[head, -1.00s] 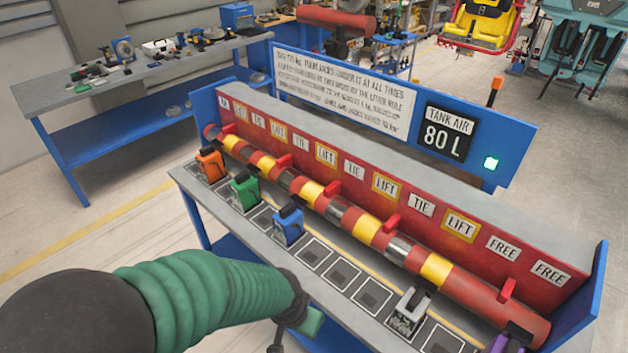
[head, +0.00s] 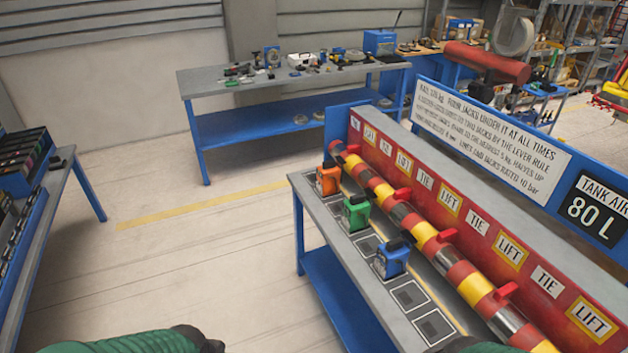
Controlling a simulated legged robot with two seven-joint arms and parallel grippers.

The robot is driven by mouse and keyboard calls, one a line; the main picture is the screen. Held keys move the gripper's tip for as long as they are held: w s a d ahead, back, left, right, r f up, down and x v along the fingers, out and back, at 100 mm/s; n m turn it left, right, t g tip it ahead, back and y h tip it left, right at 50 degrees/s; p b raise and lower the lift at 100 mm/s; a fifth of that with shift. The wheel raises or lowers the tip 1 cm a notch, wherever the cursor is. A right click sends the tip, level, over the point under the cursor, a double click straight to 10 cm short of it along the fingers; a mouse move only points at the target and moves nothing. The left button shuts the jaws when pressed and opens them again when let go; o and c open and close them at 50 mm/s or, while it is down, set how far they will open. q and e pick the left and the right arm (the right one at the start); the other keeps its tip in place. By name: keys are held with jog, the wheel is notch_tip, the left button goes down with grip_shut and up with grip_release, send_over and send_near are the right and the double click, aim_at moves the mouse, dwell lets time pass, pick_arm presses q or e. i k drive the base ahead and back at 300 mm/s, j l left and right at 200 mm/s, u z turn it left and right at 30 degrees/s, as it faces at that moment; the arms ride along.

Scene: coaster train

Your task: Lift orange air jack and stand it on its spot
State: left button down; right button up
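The orange air jack (head: 328,180) stands upright on the grey bench top (head: 309,194), at the far end of a row of jacks beside the red and yellow tube (head: 400,213). No gripper is near it. My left arm's green sleeve and dark wrist end (head: 196,338) show at the bottom edge, left of the bench; its fingertips are not clear. A dark green and black shape is cut off at the bottom right, and I cannot tell what it is. My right gripper is not clearly seen.
A green jack (head: 356,213) and a blue jack (head: 392,259) stand nearer in the row, followed by empty marked squares (head: 410,297). A red wall with TIE and LIFT labels (head: 449,200) runs behind the tube. Open floor (head: 200,250) lies left of the bench.

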aim_at(330, 174)
jog(key=i+j+z, duration=0.15)
jog(key=i+j, duration=0.15)
jog(key=i, duration=0.15)
jog(key=i+j+z, duration=0.15)
jog(key=i+j, duration=0.25)
jog(key=i+j+z, duration=0.15)
jog(key=i+j, duration=0.3)
jog(key=i+j+z, duration=0.1)
jog(key=i+j, duration=0.35)
jog(key=i+j+z, duration=0.15)
jog(key=i+j, duration=0.25)
jog(key=i+j+z, duration=0.15)
jog(key=i+j, duration=0.2)
jog(key=j, duration=0.3)
jog(key=i+j+z, duration=0.15)
jog(key=i+j, duration=0.2)
jog(key=j, duration=0.25)
jog(key=i+j+z, duration=0.15)
jog(key=j, duration=0.5)
jog(key=i, duration=0.1)
